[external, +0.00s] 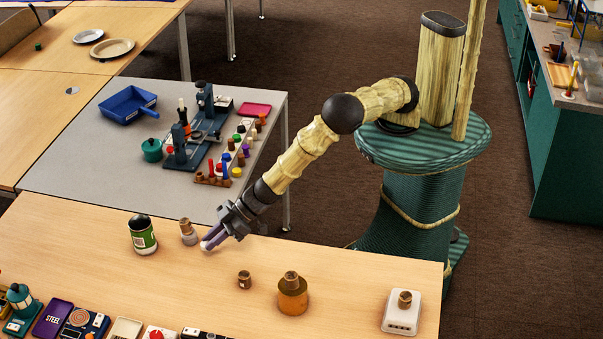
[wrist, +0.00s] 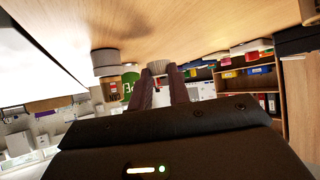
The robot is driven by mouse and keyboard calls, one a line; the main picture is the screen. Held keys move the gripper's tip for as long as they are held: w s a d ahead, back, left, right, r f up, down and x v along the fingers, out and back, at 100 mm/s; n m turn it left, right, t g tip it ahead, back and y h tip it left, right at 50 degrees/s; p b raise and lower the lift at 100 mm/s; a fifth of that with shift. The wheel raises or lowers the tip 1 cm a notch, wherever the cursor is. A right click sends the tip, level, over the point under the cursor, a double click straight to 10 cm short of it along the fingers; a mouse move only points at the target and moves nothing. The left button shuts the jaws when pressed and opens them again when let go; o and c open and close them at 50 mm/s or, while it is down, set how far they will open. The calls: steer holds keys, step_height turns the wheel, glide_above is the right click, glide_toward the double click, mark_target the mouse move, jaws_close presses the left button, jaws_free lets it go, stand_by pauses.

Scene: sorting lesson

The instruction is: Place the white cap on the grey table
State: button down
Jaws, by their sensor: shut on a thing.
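The white cap (external: 206,245) is small and pale, at the tips of my gripper (external: 213,239) low over the wooden table. My gripper is shut on it. The cap also shows between the dark fingers in the wrist view (wrist: 158,67), where its underside is hard to make out. I cannot tell whether the cap touches the wood. The grey table (external: 75,165) stands beyond the wooden table, up and to the left of my gripper in the external view.
An orange jar (external: 292,296) is to the right. The grey table holds a blue dustpan (external: 128,105), a green pot (external: 151,150) and a rack of pegs; its front left is bare.

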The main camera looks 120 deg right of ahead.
steer(key=shift+n+y, duration=0.4)
steer(key=s+p, duration=0.1)
steer(key=s, duration=0.1)
steer(key=s+d+r+p, duration=0.1)
steer(key=s, duration=0.2)
steer(key=s+r+p, duration=0.1)
steer(key=s, duration=0.2)
steer(key=shift+d+r, duration=0.1)
steer(key=shift+d, duration=0.25)
steer(key=s+f+p+v, duration=0.1)
steer(key=p+v, duration=0.2)
steer(key=v, duration=0.6)
steer(key=shift+s+d+f+n+y, duration=0.15)
steer(key=shift+s+d+n+y, duration=0.05)
steer(key=shift+d+n+y, duration=0.2)
